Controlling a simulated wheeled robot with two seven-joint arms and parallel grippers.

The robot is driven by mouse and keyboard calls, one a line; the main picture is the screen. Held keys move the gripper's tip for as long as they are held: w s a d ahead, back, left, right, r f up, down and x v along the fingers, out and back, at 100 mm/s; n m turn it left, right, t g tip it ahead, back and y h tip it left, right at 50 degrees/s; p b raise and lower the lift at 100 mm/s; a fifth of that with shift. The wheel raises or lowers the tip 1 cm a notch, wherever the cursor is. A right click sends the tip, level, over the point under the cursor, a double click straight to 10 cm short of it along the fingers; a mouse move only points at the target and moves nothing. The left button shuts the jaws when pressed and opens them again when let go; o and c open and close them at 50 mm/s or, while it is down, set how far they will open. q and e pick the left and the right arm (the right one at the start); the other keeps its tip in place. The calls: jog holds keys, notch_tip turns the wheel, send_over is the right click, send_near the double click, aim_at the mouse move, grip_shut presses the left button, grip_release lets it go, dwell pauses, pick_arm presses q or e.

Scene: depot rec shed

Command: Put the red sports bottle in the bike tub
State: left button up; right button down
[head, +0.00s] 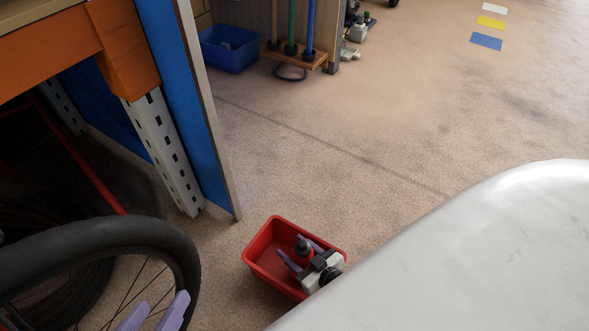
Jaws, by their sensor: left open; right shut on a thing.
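A red tub (262,272) stands on the floor at the lower middle of the head view, the likely bike tub. My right gripper (290,245) is over the tub, its pale purple fingers on either side of the red sports bottle (303,246). The bottle has a dark cap, and its lower part merges with the red of the tub. I cannot tell whether it touches the tub floor. My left gripper (155,314) is open and empty at the bottom edge, in front of a bicycle wheel.
The bicycle wheel (183,250) stands at lower left beside a workbench with an orange beam (60,40) and a blue panel (188,110). A blue bin (230,55) and a wooden rack (300,58) stand at the back. The floor at centre right is clear, with coloured patches (487,41) beyond.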

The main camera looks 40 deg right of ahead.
jog(key=shift+w, duration=0.1)
jog(key=shift+f, duration=0.1)
jog(key=c, duration=0.8)
grip_release()
